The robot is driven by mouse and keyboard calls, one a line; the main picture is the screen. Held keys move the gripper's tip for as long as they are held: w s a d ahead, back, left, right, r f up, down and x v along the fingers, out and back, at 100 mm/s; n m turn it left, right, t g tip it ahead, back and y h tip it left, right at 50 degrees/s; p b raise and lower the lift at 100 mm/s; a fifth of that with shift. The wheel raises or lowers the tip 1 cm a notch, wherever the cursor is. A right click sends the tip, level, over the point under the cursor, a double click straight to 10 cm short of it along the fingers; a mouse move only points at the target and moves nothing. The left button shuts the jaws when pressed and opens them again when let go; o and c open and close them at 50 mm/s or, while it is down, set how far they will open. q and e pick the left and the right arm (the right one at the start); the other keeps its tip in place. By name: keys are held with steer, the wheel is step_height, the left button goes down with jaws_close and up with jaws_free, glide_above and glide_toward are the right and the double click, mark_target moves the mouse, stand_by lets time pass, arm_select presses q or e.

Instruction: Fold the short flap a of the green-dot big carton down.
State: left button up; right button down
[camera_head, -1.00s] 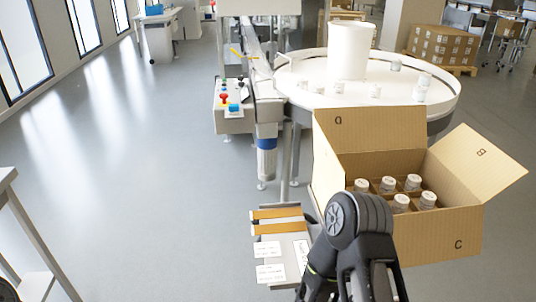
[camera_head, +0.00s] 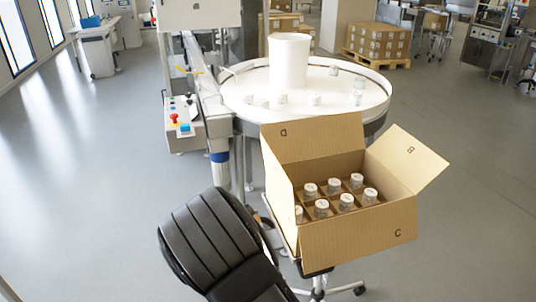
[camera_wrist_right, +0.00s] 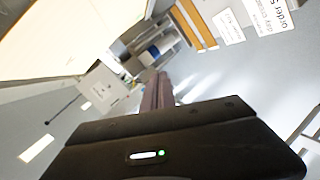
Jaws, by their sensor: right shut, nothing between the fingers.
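The big carton (camera_head: 345,238) stands open in the head view, with several white-capped bottles in its divided inside. Flap D (camera_head: 312,138) stands up at the back, and short flap B (camera_head: 408,158) slants outward at the right. The letter C shows on the front panel. I cannot make out flap A or a green dot. A dark link of my arm covers the area left of the carton's front. My right gripper (camera_wrist_right: 157,92) is shut and empty in the right wrist view, beside a large pale carton-like surface (camera_wrist_right: 65,38). My left gripper is not in view.
A round white table (camera_head: 240,98) with a white cylinder (camera_head: 289,62) and several small bottles stands behind the carton. A machine with a button panel (camera_head: 185,128) is to its left. Stacked cartons (camera_head: 376,50) are farther back. Floor at the right is clear.

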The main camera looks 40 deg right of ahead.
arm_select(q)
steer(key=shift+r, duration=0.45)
arm_select(e)
steer(key=d+r+n+t+h, duration=0.1)
steer(key=d+r+n+h, duration=0.1)
steer(key=r, duration=0.5)
steer(key=d+r+n+t+h, duration=0.1)
steer(key=d+r+n+t, duration=0.1)
steer(key=d+r, duration=0.2)
step_height(320, 180, up, 3)
steer(key=shift+w+f+n+h, duration=0.1)
steer(key=shift+w+n+h, duration=0.2)
steer(key=shift+w+h, duration=0.1)
steer(key=p, duration=0.3)
glide_above(277, 176)
steer(key=a, duration=0.3)
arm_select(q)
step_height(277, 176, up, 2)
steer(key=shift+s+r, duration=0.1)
arm_select(e)
steer(key=shift+r, duration=0.3)
arm_select(q)
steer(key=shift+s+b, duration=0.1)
steer(key=shift+b, duration=0.2)
arm_select(e)
steer(key=shift+w, duration=0.1)
